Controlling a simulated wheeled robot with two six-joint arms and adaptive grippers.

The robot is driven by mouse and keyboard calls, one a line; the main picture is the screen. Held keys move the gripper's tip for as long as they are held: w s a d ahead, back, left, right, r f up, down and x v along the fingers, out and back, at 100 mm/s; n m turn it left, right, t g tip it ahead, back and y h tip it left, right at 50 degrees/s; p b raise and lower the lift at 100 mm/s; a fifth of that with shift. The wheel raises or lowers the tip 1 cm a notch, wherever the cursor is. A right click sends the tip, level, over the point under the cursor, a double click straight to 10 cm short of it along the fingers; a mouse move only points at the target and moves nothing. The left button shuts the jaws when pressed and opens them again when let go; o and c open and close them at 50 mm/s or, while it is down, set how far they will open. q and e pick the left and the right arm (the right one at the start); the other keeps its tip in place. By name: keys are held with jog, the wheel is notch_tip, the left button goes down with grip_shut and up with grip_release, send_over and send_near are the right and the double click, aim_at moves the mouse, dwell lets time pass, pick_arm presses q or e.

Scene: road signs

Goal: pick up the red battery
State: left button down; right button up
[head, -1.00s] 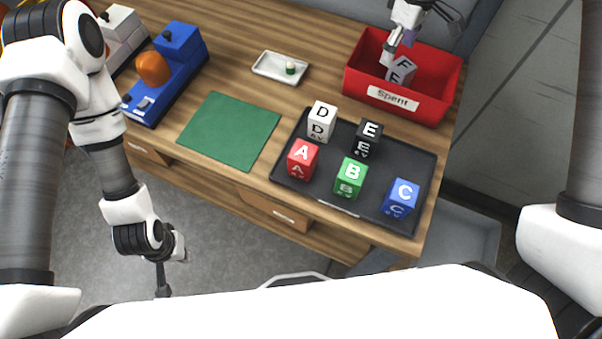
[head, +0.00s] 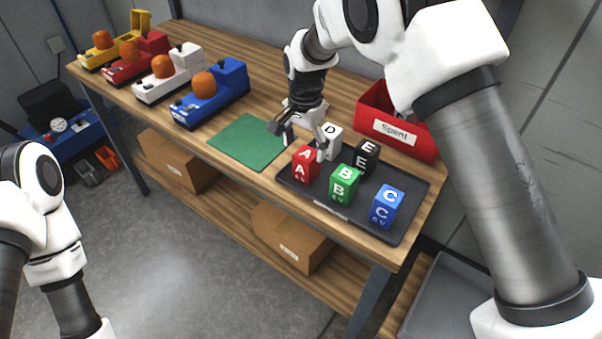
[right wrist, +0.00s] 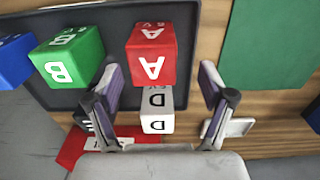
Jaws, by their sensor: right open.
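The red battery (head: 306,166), a cube-like block marked A, stands at the left end of the black tray (head: 411,213). In the right wrist view the red battery (right wrist: 151,54) lies between and just beyond the fingertips. My right gripper (head: 304,143) is open above and beside it; in the right wrist view its two fingers (right wrist: 160,82) stand well apart, with the white battery D (right wrist: 157,108) also showing between them. I see no finger closed on the red battery. My left arm shows at the left edge, but its gripper is out of view.
White D (head: 332,139), black E (head: 366,156), green B (head: 344,184) and blue C (head: 387,206) batteries share the tray. The red "Spent" bin (head: 371,117) stands behind. A green mat (head: 247,142) lies clear to the left, before several coloured devices with orange domes.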

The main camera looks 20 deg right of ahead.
aim_at(306, 164)
jog(key=shift+w+d+f, duration=0.1)
jog(key=shift+w+f, duration=0.15)
jog(key=shift+f, duration=0.45)
jog(key=f, duration=0.1)
jog(key=s+f+p, duration=0.1)
jog(key=f, duration=0.1)
jog(key=shift+s+f+p, duration=0.35)
jog(key=shift+s, duration=0.05)
jog(key=shift+w+f, duration=0.3)
jog(key=shift+w, duration=0.1)
jog(key=shift+s+r, duration=0.25)
grip_shut()
jog(key=shift+w, duration=0.1)
jog(key=shift+f, duration=0.1)
